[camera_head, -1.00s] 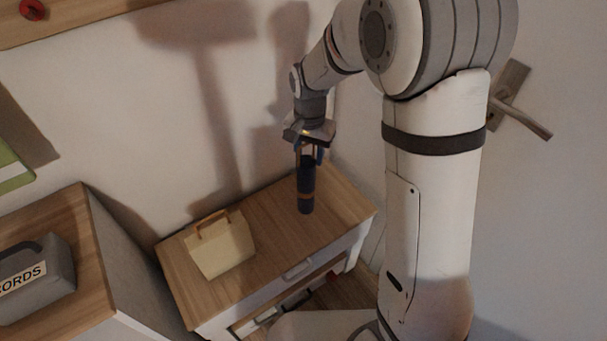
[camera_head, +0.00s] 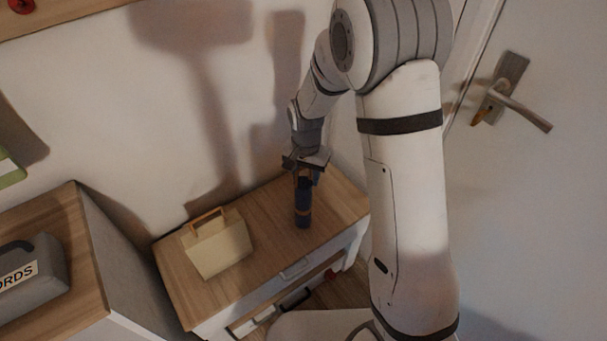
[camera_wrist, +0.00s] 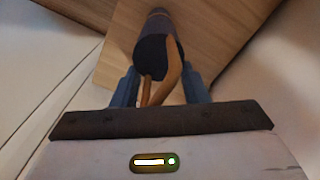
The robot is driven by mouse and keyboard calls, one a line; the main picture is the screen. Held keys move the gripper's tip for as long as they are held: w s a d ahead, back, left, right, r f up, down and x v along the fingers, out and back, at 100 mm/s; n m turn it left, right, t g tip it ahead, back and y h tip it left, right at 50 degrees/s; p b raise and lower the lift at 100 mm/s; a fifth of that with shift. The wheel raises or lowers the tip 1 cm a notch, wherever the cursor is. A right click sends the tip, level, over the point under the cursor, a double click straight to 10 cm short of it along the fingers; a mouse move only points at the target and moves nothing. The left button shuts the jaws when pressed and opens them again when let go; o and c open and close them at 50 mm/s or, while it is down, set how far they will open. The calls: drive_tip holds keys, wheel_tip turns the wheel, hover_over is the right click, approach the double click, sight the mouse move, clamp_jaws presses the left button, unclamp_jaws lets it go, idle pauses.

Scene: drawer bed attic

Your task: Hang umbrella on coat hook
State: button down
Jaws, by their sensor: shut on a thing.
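The dark blue folded umbrella (camera_head: 303,212) hangs upright from my gripper (camera_head: 304,178) in front of or over the wooden-topped cabinet. I cannot tell whether its lower end touches the top. In the wrist view my gripper (camera_wrist: 161,88) is shut on the umbrella's curved wooden handle (camera_wrist: 170,72), and the dark umbrella body (camera_wrist: 156,45) extends away below it. A red round knob (camera_head: 21,5) sits on a wooden wall board at the top left of the head view; it may be a coat hook, but it is cut off by the frame edge.
A cream bag (camera_head: 217,246) with an orange handle stands on the cabinet top (camera_head: 268,212), left of the umbrella. A grey box labelled "RDS" (camera_head: 30,280) is on another cabinet at lower left. A door with a metal handle (camera_head: 515,105) is at right. The wall above the cabinet is bare.

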drive_tip(key=shift+f, duration=0.3)
drive_tip(key=c, duration=0.8)
unclamp_jaws()
drive_tip(key=shift+r, duration=0.1)
drive_tip(key=shift+c, duration=0.2)
